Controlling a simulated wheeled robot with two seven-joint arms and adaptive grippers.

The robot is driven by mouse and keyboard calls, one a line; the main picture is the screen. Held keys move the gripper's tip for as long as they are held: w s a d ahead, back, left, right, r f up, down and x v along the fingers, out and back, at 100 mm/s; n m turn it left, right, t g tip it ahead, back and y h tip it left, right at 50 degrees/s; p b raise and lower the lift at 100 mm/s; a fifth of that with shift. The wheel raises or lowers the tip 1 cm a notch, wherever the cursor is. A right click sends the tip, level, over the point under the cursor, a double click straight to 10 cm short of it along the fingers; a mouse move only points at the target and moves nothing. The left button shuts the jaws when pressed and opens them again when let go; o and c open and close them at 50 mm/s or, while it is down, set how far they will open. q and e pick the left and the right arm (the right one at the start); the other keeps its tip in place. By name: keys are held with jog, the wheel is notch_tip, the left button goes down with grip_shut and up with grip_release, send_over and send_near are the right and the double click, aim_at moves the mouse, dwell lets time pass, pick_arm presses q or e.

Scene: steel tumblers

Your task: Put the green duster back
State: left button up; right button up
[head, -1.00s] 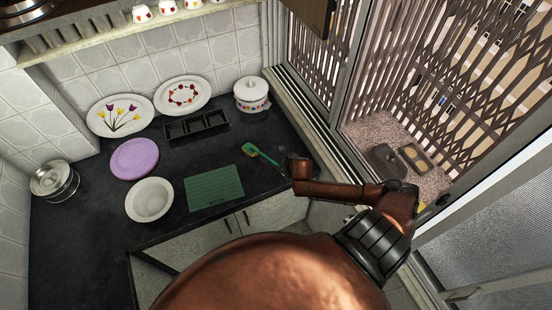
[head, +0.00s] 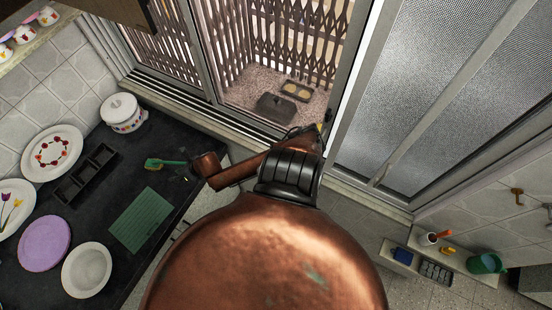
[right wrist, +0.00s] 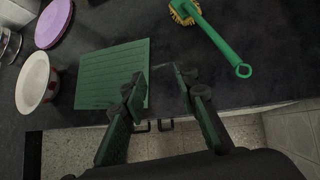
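The green duster looks like a brush (head: 166,163) with a green handle and yellowish bristles. It lies on the dark counter, and in the right wrist view the brush (right wrist: 216,40) is at the upper right, handle end toward the lower right. My right gripper (right wrist: 157,78) is open and empty, its fingertips apart over the counter between the green ribbed board (right wrist: 112,75) and the brush, not touching the brush. In the head view my copper arm hides most of this gripper. My left gripper is not in view.
On the counter (head: 100,275) are a lilac plate (head: 44,243), a white bowl (head: 87,270), a black rack (head: 85,172) and a lidded white pot (head: 123,112). The window sill holds a dark tray (head: 276,106). A low shelf (head: 440,262) at right carries a green cup (head: 486,263).

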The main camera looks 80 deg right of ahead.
jog(key=w+a+r+m+t+y, duration=0.15)
jog(key=a+r+m, duration=0.25)
jog(key=a+m, duration=0.4)
jog(key=s+d+f+m+g+h, duration=0.1)
jog(key=s+d+f+m, duration=0.3)
jog(key=f, duration=0.5)
jog(key=s+d+f+m+g+h, duration=0.1)
jog(key=s+d+f+m+g, duration=0.1)
jog(key=s+f+m, duration=0.65)
jog(key=s+d+f+m+g, duration=0.1)
jog(key=s+d+f+m, duration=0.2)
jog(key=f, duration=0.8)
jog(key=s+a+f+m+g, duration=0.1)
jog(key=s+f+m, duration=0.2)
jog(key=s, duration=0.7)
jog(key=s+a+f+m+g, duration=0.1)
jog(key=s+f+m+g, duration=0.1)
jog(key=s+f, duration=0.5)
jog(key=s+a+f+m+g, duration=0.1)
jog(key=s+f, duration=0.4)
jog(key=s, duration=1)
jog(key=m+g, duration=0.1)
jog(key=m, duration=0.1)
jog(key=shift+s+a+f+m+h, duration=0.15)
jog(key=shift+f+m+h, duration=0.2)
jog(key=shift+f, duration=0.05)
